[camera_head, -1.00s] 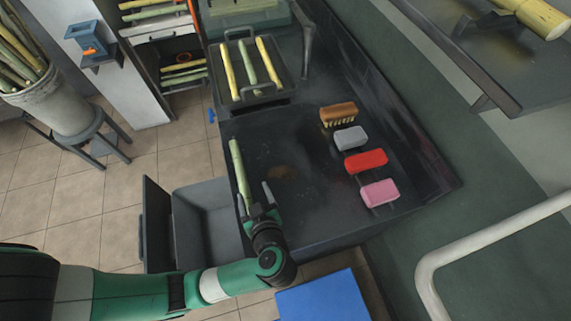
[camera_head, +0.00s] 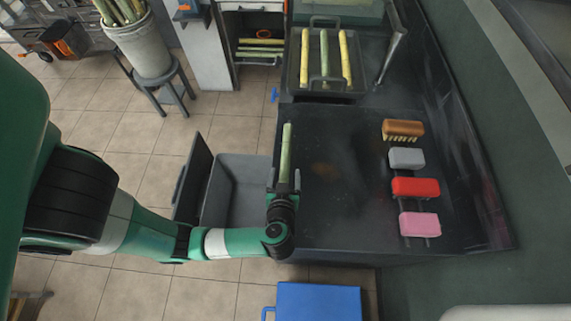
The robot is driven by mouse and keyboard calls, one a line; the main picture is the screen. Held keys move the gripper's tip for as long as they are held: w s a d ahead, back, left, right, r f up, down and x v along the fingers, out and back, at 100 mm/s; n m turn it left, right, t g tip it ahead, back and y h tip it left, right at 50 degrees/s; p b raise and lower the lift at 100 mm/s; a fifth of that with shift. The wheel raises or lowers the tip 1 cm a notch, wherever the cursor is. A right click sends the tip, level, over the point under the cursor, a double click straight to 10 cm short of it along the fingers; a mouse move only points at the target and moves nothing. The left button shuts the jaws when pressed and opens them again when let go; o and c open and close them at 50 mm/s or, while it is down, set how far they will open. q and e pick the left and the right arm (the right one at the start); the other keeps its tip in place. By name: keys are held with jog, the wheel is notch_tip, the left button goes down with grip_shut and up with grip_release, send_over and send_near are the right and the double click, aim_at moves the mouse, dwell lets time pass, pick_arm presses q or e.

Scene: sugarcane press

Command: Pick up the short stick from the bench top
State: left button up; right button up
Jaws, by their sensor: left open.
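The short stick (camera_head: 286,148) is pale green and lies on the dark bench top (camera_head: 340,205), along its left edge and pointing away from me. My left gripper (camera_head: 284,178) is at the stick's near end. Its fingers are open, one on each side of the stick in this view. I cannot tell whether they touch it. The gripper body hides the stick's near end. My right gripper is not in view.
A brown brush (camera_head: 403,129) and grey (camera_head: 406,158), red (camera_head: 415,187) and pink (camera_head: 419,224) blocks stand on the right of the bench. A tray (camera_head: 303,87) with three sticks is behind. An open bin (camera_head: 238,190) stands left, a blue box (camera_head: 318,300) in front.

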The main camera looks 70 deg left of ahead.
aim_at(285, 172)
pick_arm(q)
jog(key=b+x, duration=0.1)
jog(key=x, duration=0.1)
jog(key=f+b+x, duration=0.1)
jog(key=x, duration=0.1)
jog(key=shift+s, duration=0.2)
jog(key=shift+w+a, duration=0.1)
jog(key=shift+c, duration=0.2)
grip_shut()
jog(key=shift+r, duration=0.1)
